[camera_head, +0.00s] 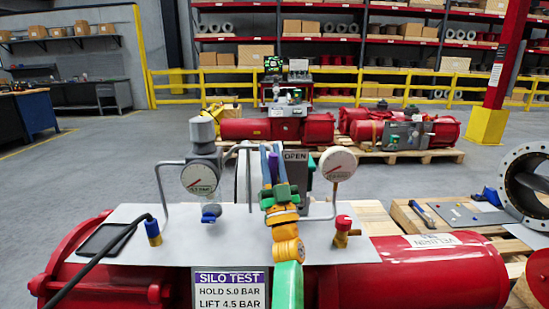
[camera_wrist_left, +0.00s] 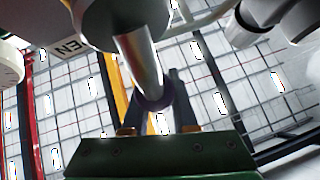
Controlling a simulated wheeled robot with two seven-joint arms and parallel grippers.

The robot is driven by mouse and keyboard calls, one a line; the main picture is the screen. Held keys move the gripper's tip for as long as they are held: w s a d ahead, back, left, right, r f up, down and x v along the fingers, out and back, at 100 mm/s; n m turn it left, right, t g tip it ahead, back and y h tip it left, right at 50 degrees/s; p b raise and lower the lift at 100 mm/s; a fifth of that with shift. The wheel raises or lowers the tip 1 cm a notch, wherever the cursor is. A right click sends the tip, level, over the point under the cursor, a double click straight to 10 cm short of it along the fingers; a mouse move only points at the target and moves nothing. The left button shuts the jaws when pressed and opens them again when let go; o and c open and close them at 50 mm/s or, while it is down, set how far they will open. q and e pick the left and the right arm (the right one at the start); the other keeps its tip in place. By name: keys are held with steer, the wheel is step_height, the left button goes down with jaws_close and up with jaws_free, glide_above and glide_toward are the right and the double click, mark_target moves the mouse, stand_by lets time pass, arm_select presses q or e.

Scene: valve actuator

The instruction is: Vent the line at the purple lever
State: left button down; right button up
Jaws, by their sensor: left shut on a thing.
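The purple lever (camera_head: 274,168) shows as a small purple piece between the fingers of my left gripper (camera_head: 273,160). In the left wrist view the dark fingers (camera_wrist_left: 175,98) are closed around a dark purple rounded end (camera_wrist_left: 155,103), at the tip of a shiny metal cylinder (camera_wrist_left: 140,60). Most of the lever is hidden by the fingers and my arm. An OPEN label (camera_head: 295,156) stands just behind the gripper. A left dial gauge (camera_head: 199,179) and a right dial gauge (camera_head: 338,164) flank it. My right gripper is not in view.
The grey plate (camera_head: 125,250) lies on the red actuator (camera_head: 440,275). It carries a blue-capped fitting (camera_head: 153,230), a red-capped fitting (camera_head: 342,228) and a black tablet-like panel (camera_head: 105,239). A SILO TEST sign (camera_head: 230,288) hangs in front. A pallet with a hammer (camera_head: 423,213) is at right.

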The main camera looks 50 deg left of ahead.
mark_target(274, 174)
arm_select(q)
steer(key=shift+r, duration=0.2)
steer(key=c, duration=0.7)
jaws_free()
steer(key=shift+f, duration=0.1)
steer(key=b+v, duration=0.1)
steer(key=v, duration=0.5)
steer(key=shift+f, duration=0.2)
steer(key=shift+s+d+f, duration=0.2)
steer(key=shift+d+f, duration=0.05)
steer(key=shift+d, duration=0.05)
